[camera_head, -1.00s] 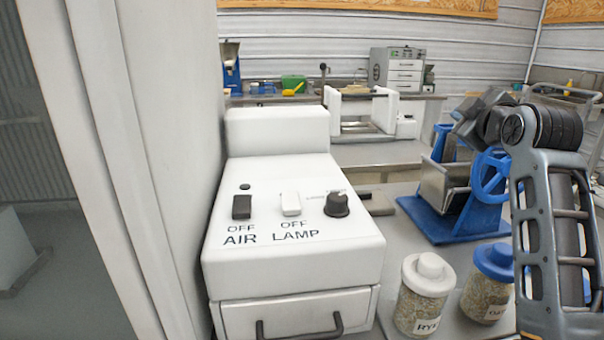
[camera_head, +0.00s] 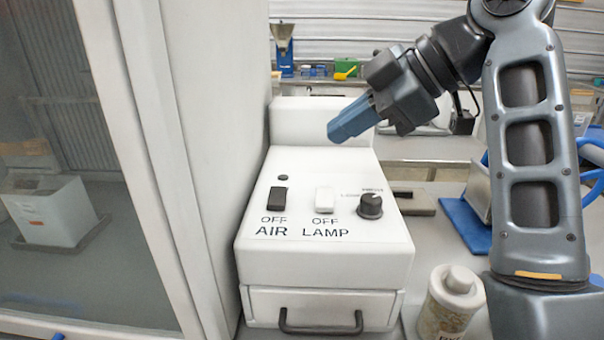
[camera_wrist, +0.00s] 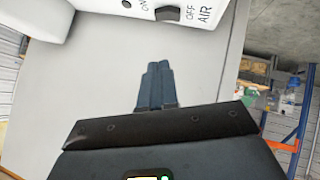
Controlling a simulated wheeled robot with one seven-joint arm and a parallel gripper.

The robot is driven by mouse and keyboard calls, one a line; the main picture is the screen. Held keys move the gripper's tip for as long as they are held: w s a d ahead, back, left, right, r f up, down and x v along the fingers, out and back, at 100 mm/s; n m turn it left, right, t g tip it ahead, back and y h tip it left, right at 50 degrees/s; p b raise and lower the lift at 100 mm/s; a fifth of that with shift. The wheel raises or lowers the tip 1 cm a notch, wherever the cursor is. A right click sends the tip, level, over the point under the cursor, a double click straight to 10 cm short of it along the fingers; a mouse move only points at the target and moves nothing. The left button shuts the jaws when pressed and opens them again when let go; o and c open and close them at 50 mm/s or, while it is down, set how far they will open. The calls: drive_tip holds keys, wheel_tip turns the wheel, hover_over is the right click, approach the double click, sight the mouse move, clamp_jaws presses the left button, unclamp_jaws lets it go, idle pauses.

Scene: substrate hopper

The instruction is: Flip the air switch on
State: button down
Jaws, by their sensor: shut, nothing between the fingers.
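The black air switch (camera_head: 278,198) sits on the sloped top of a white control box (camera_head: 262,250), above the printed words OFF and AIR. A small dark round spot lies just above it. The air switch also shows at the top of the wrist view (camera_wrist: 167,14), beside the words OFF and AIR, with ON at its other end. My gripper (camera_head: 338,132) is shut and empty. It hangs above the back part of the box, up and to the right of the air switch, apart from it. Its closed blue fingers also show in the wrist view (camera_wrist: 157,78).
A white lamp switch (camera_head: 324,199) and a black knob (camera_head: 370,206) sit right of the air switch. A drawer with a dark handle (camera_head: 320,328) is at the box's front. A white frame with glass stands close on the left. A jar (camera_head: 450,305) stands at the right.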

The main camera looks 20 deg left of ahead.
drive_tip(key=p, duration=0.2)
hover_over(280, 187)
drive_tip(key=s+d, duration=0.2)
drive_tip(key=d, duration=0.1)
wheel_tip(280, 187, down, 7)
drive_tip(key=shift+w+d+r, duration=0.15)
drive_tip(key=shift+r, duration=0.05)
drive_tip(key=shift+w+f, duration=0.25)
drive_tip(key=shift+f, duration=0.3)
drive_tip(key=shift+w+f, duration=0.25)
drive_tip(key=shift+f, duration=0.3)
drive_tip(key=shift+w+f+p, duration=0.25)
drive_tip(key=shift+f+p, duration=0.1)
drive_tip(key=shift+f, duration=0.4)
drive_tip(key=shift+w+f+b, duration=0.3)
drive_tip(key=shift+f+b, duration=0.25)
drive_tip(key=shift+b, duration=0.1)
drive_tip(key=shift+a+r, duration=0.15)
drive_tip(key=shift+a, duration=0.05)
drive_tip(key=shift+s, duration=0.1)
